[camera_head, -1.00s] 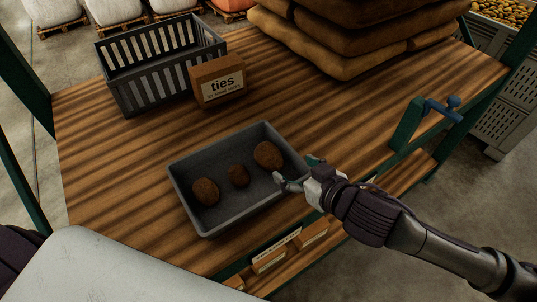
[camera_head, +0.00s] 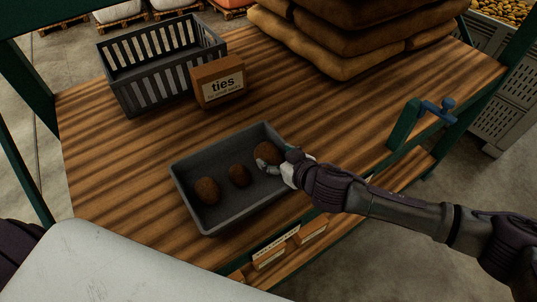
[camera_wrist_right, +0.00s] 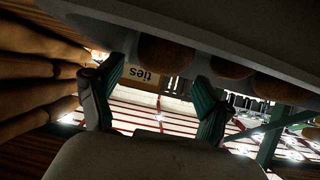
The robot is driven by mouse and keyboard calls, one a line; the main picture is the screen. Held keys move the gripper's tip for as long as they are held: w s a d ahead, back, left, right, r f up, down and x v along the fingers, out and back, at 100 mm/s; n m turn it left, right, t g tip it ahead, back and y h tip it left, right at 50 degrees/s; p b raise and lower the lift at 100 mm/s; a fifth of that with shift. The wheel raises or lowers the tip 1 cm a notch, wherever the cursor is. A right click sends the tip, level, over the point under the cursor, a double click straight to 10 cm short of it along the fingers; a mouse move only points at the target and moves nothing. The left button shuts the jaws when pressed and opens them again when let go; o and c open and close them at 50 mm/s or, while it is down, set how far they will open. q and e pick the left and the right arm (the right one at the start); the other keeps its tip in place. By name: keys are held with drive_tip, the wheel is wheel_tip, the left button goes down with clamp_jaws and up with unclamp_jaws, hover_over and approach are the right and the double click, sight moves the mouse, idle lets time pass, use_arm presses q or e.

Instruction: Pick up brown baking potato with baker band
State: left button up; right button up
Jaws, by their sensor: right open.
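Three brown potatoes lie in a shallow grey tray (camera_head: 216,222) on the wooden bench: a larger right potato (camera_head: 267,152), a small middle potato (camera_head: 239,175) and a left potato (camera_head: 207,190). I cannot make out a band on any of them. My right gripper (camera_head: 275,162) is open over the tray's right end, close against the right potato; whether it touches is unclear. In the right wrist view, the open green-padded fingers (camera_wrist_right: 158,100) stand apart, with a potato (camera_wrist_right: 165,52) at the upper edge between them. My left gripper is not in view.
A grey slatted crate (camera_head: 163,68) and a cardboard box marked "ties" (camera_head: 218,84) stand behind the tray. Stacked brown sacks (camera_head: 345,60) fill the back right. A green clamp with a blue handle (camera_head: 408,125) is at the right edge.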

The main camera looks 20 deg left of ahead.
sight(270, 153)
drive_tip(key=x, duration=0.4)
drive_tip(key=shift+s+a+p, duration=0.1)
drive_tip(key=shift+a+p, duration=0.1)
drive_tip(key=shift+p, duration=0.2)
drive_tip(key=shift+r, duration=0.1)
drive_tip(key=shift+d, duration=0.1)
drive_tip(key=shift+c, duration=0.3)
drive_tip(key=c, duration=1.1)
